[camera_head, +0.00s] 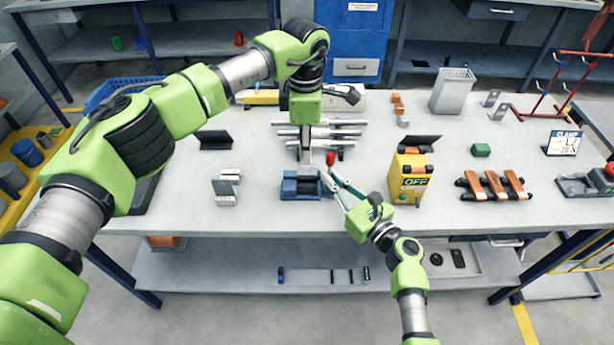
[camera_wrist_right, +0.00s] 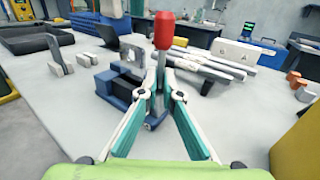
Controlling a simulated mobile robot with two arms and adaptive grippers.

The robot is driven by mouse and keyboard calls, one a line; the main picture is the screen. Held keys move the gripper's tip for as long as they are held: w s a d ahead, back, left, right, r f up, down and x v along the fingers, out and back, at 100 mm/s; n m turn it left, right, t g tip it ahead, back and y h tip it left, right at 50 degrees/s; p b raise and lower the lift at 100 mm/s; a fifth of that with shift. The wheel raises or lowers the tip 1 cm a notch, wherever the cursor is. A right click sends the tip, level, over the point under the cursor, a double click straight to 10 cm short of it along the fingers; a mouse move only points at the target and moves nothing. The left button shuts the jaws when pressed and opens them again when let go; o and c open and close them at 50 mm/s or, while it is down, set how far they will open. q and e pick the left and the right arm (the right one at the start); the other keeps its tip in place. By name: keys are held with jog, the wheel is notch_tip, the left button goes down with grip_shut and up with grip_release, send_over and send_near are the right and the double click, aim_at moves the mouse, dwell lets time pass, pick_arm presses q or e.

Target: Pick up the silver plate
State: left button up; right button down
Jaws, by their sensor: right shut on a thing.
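A flat silver-grey piece that looks like the silver plate (camera_wrist_right: 133,68) stands upright at the blue clamp (camera_wrist_right: 112,92) in the right wrist view. In the head view the blue clamp (camera_head: 302,187) is at the front middle of the table. My right gripper (camera_head: 331,172) is shut on the red-handled lever (camera_head: 330,158) at the clamp's right side; the red knob (camera_wrist_right: 164,30) rises above its fingers in the wrist view. My left gripper (camera_head: 307,145) points down just behind the clamp. Its fingers are too small and covered to tell whether they hold anything.
Several steel bars (camera_head: 345,132) lie behind the clamp. Grey brackets (camera_head: 226,190) stand left. A yellow OFF box (camera_head: 408,178) is right of my right gripper, with orange-and-black parts (camera_head: 495,186) beyond. A grey bin (camera_head: 452,91) stands at the back. Table between brackets and clamp is clear.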

pick_arm(q)
jog(key=f, duration=0.5)
jog(key=shift+w+d+f, duration=0.1)
jog(key=shift+w+d, duration=0.05)
jog(key=shift+w, duration=0.05)
grip_shut()
notch_tip(320, 180, up, 10)
pick_arm(e)
jog(key=c, duration=2.2)
grip_release()
jog(key=shift+o, duration=0.2)
jog(key=v, duration=1.2)
